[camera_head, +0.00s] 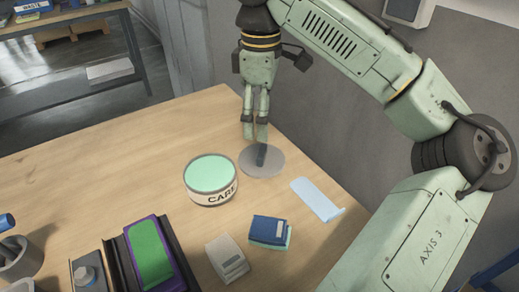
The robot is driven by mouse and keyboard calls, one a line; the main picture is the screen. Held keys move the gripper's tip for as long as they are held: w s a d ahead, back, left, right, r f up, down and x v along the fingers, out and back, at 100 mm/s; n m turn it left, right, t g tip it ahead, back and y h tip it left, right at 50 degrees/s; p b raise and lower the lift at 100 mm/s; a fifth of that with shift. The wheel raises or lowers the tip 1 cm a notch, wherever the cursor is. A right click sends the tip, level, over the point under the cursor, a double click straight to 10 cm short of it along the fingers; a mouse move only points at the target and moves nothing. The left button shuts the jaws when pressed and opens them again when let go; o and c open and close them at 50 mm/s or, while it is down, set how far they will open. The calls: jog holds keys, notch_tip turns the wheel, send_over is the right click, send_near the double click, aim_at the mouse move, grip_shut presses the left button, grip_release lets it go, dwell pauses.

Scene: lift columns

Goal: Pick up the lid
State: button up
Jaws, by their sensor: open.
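The lid (273,169) is a flat grey disc with a dark upright handle (261,156) at its middle, lying on the wooden table. My gripper (255,138) points down just above the lid's handle, its fingertips close to the handle's top. The two fingers are open with a narrow look from this angle. I cannot tell whether the handle stands between the fingertips or just below them.
A round tin (212,193) with a green top and the letters "CARE" stands left of the lid. A pale blue bracket (316,200) lies to the right. Nearer are a blue box (270,231), a grey box (227,258) and a purple-green block (150,252). The table's left-back area is clear.

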aim_at(262, 151)
jog(key=f, duration=0.2)
jog(key=shift+s+f, duration=0.2)
jog(key=shift+f, duration=0.2)
jog(key=shift+w+d+f, duration=0.1)
jog(key=shift+f, duration=1.45)
jog(key=shift+w+f, duration=0.1)
jog(key=shift+f, duration=1.45)
jog(key=shift+c, duration=0.2)
jog(key=c, duration=1.2)
